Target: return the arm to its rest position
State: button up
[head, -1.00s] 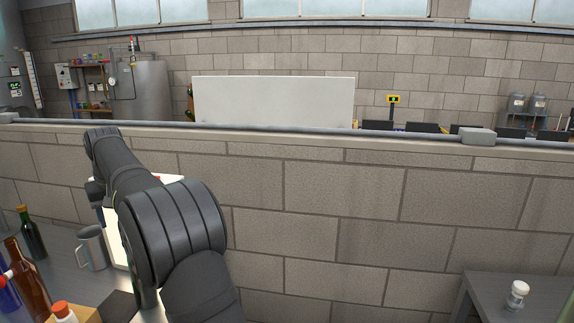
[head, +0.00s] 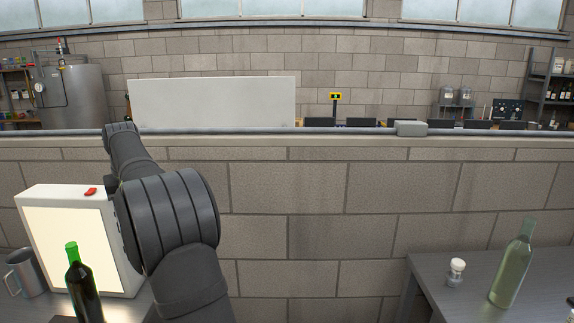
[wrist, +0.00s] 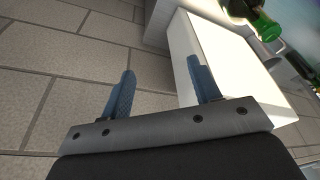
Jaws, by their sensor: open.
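My gripper (wrist: 161,84) shows in the wrist view with its two blue fingers apart and nothing between them. Behind the fingers are the tiled stone surface and part of a white light box (wrist: 222,50). The right finger overlaps the box in the picture; I cannot tell how near it is. In the head view my arm reaches up and away towards the wall, and the gripper cannot be made out there. The light box (head: 62,240), with a glowing front panel and a red switch, stands just left of my arm.
A dark green bottle (head: 82,287) stands before the light box, with a metal mug (head: 24,272) to its left. A block wall (head: 300,200) crosses ahead. On the right table (head: 430,300) stand a white-capped jar (head: 455,272) and a pale green bottle (head: 512,268).

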jog(key=shift+w+d+m, duration=0.2)
jog(key=shift+w+d, duration=0.25)
jog(key=shift+d, duration=0.35)
jog(key=shift+w+d+m, duration=0.2)
jog(key=shift+w+d, duration=0.25)
jog(key=shift+d, duration=0.3)
